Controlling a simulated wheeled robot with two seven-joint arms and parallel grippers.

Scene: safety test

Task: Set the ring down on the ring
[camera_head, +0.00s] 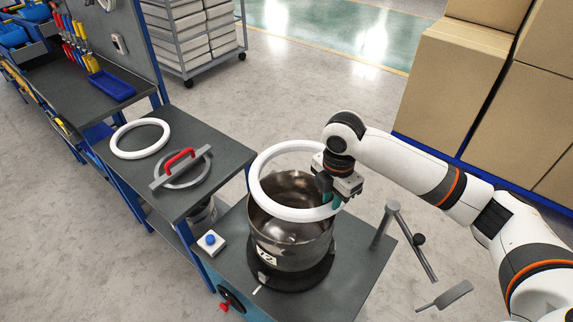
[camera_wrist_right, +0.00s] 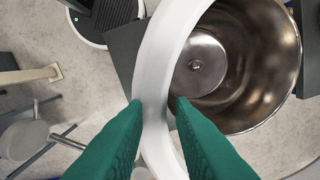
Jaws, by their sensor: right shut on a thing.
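My right gripper (camera_head: 331,192) is shut on a white ring (camera_head: 262,187), holding it by its right side above a metal pot. In the right wrist view the green fingers of the gripper (camera_wrist_right: 157,103) pinch the rim of the white ring (camera_wrist_right: 152,65). The ring is tilted and apart from the pot (camera_head: 291,255), which also shows in the right wrist view (camera_wrist_right: 255,100). A second white ring (camera_head: 140,123) lies flat on the dark side table. A grey ring with a red handle (camera_head: 182,185) lies nearby on that table. My left gripper is not in view.
The pot stands on a round black base on a dark-topped bench (camera_head: 352,282). A blue button box (camera_head: 211,243) sits at the bench's left. A metal post with a lever (camera_head: 385,224) stands at its right. Cardboard boxes (camera_head: 452,85) stack at upper right.

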